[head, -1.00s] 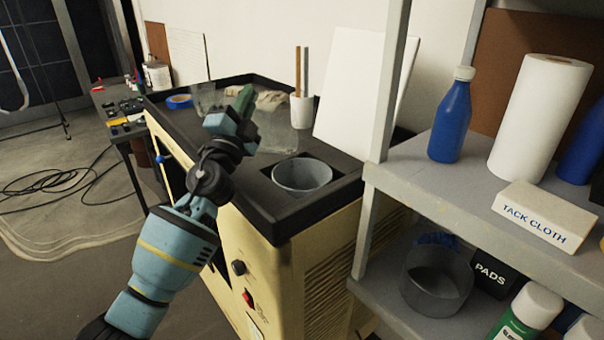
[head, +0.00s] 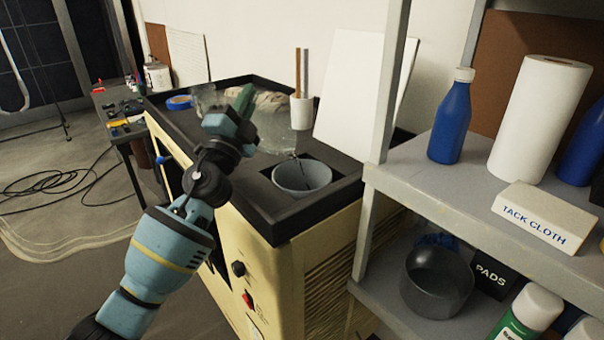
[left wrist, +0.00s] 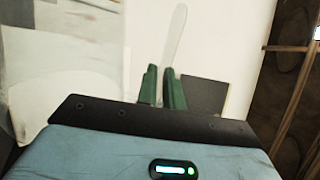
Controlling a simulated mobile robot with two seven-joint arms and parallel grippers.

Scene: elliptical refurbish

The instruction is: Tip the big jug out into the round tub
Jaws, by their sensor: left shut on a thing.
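A big clear jug (head: 279,133) is held over the bench, tilted with its mouth toward the round tub. My left gripper (head: 244,100) is shut on it; in the left wrist view the green fingers (left wrist: 162,88) close on a thin translucent edge of the jug (left wrist: 177,36). The grey round tub (head: 289,189) sits in a dark square recess at the bench's front right corner, just below and right of the jug. A thin dark streak runs from the jug's mouth into the tub. How much is left in the jug is unclear. My right gripper is out of view.
A white cup with sticks (head: 302,110), pale cloth (head: 272,101) and blue tape (head: 178,102) lie behind on the bench (head: 165,116). A shelf post (head: 386,100) stands close right of the tub. Another grey round container (head: 437,283) is on the lower shelf.

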